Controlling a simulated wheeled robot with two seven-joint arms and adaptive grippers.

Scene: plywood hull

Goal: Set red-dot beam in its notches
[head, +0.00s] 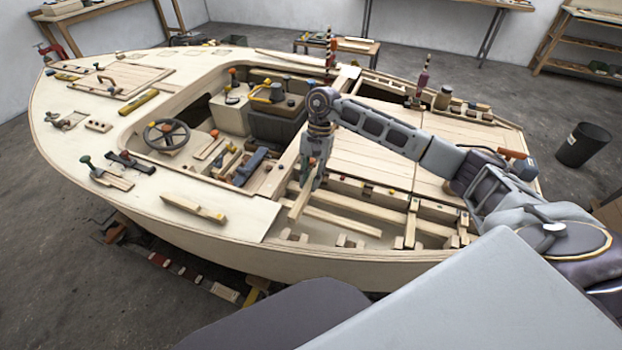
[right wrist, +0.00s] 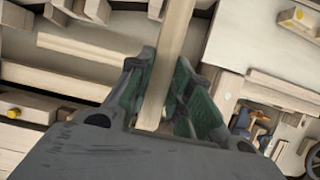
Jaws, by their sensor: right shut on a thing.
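My right gripper (head: 312,178) is over the open well in the hull, shut on a pale wooden beam (head: 300,203). In the right wrist view the green-padded fingers (right wrist: 172,95) close on the beam (right wrist: 172,50), which runs away from the palm toward the top edge. No red dot shows on the held beam, so I cannot tell which beam it is. Small paired notch blocks (head: 345,241) stand along the near side of the well. The beam appears above the well floor, clear of these blocks. My left gripper is not in view.
A loose beam (head: 194,208) lies on the near deck; a yellow-dotted beam end (right wrist: 303,20) shows in the wrist view. A crossbeam (head: 410,226) spans the well at right. A steering wheel (head: 166,135) and several tools crowd the left deck.

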